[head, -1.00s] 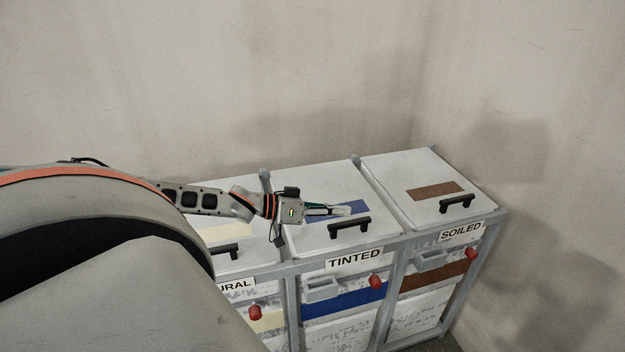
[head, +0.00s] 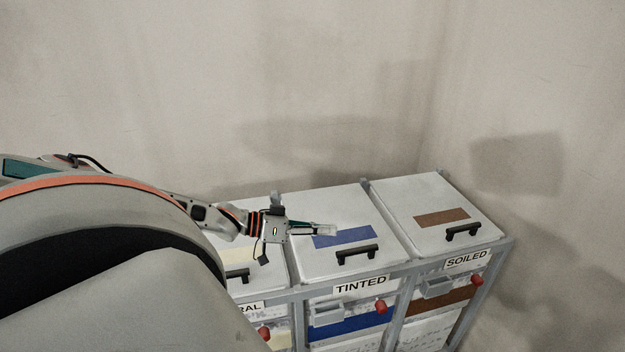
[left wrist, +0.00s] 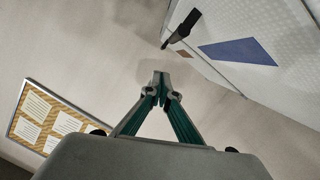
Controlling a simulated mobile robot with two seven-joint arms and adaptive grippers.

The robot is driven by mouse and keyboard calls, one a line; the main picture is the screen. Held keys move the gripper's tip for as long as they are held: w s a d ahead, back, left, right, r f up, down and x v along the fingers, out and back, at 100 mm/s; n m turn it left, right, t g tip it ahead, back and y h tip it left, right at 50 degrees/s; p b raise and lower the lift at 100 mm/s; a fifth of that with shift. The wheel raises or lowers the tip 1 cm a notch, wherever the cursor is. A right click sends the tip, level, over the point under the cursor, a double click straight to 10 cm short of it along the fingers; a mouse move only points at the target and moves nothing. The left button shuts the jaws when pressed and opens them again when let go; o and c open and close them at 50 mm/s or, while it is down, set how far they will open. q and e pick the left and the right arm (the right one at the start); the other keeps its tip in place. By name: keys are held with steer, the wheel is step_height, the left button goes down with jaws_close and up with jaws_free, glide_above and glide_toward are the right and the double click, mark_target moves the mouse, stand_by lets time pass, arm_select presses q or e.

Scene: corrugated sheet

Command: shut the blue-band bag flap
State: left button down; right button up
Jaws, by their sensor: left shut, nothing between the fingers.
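The blue-band bag is the middle one, labelled TINTED (head: 361,285), with a blue band (head: 352,325) across its front. Its white flap (head: 310,265) has a blue patch (head: 352,238) and a black handle (head: 357,253). The flap lies down over the bag, much like its neighbours. My left gripper (head: 330,230) is shut and empty, over the flap near the blue patch; the gap between them is hard to judge. In the left wrist view the gripper (left wrist: 160,85) is apart from the flap's handle (left wrist: 181,27) and blue patch (left wrist: 238,51). My right gripper is not in view.
The SOILED bag (head: 420,241) with a brown patch stands to the right; a cream-band bag (head: 238,294) at left is partly hidden by my arm. A grey frame (head: 388,325) with red knobs (head: 381,307) holds them. Walls rise close behind and right. The left wrist view shows a noticeboard (left wrist: 29,88).

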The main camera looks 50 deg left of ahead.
arm_select(q)
steer(key=shift+v, duration=1.85)
steer(key=shift+d+r, duration=0.1)
